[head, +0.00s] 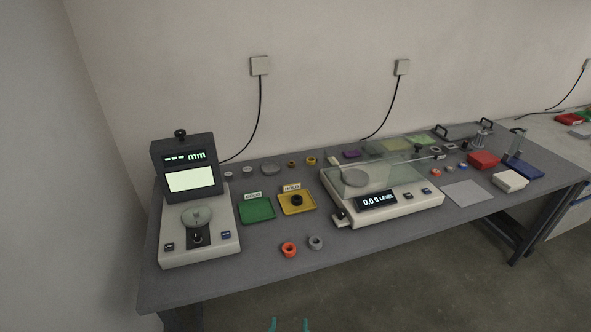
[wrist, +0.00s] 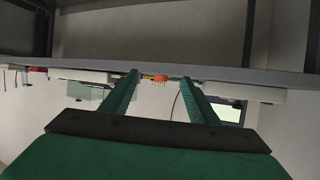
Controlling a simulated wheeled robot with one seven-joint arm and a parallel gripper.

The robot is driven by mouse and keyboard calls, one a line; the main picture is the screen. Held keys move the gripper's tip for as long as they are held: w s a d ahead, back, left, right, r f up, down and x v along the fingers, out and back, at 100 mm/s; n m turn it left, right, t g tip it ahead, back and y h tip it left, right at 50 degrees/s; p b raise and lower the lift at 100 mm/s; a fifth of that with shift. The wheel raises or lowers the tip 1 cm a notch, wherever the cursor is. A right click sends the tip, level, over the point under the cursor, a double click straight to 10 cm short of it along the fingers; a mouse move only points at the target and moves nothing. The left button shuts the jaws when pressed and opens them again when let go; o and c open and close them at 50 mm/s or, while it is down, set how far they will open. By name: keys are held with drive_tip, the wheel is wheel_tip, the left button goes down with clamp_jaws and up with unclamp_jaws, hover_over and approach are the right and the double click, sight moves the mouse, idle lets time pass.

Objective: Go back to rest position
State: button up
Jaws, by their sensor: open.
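My gripper (wrist: 158,76) shows in the wrist view as two green fingers, apart and with nothing between them. The wrist view is upside down, with the table edge (wrist: 230,75) beyond the fingertips. An orange ring (wrist: 160,77) on the table shows in the gap, farther off. In the head view only the teal fingertips of my gripper (head: 290,324) show at the bottom edge, in front of the table (head: 240,284) and clear of it.
A measuring device (head: 190,178) stands at the left. A green tray (head: 258,209) and a yellow tray (head: 297,203) holding a dark ring lie beside it. A balance (head: 400,205) reads 0.0 g. Orange (head: 289,249) and grey (head: 316,242) rings lie near the front edge. Floor in front is clear.

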drive_tip(key=s+d+r+t, duration=0.1)
drive_tip(key=s+r+t, duration=0.1)
drive_tip(key=s, duration=2.5)
drive_tip(key=shift+s+d+n, duration=0.15)
drive_tip(key=shift+d+n, duration=0.2)
drive_tip(key=shift+n, duration=0.05)
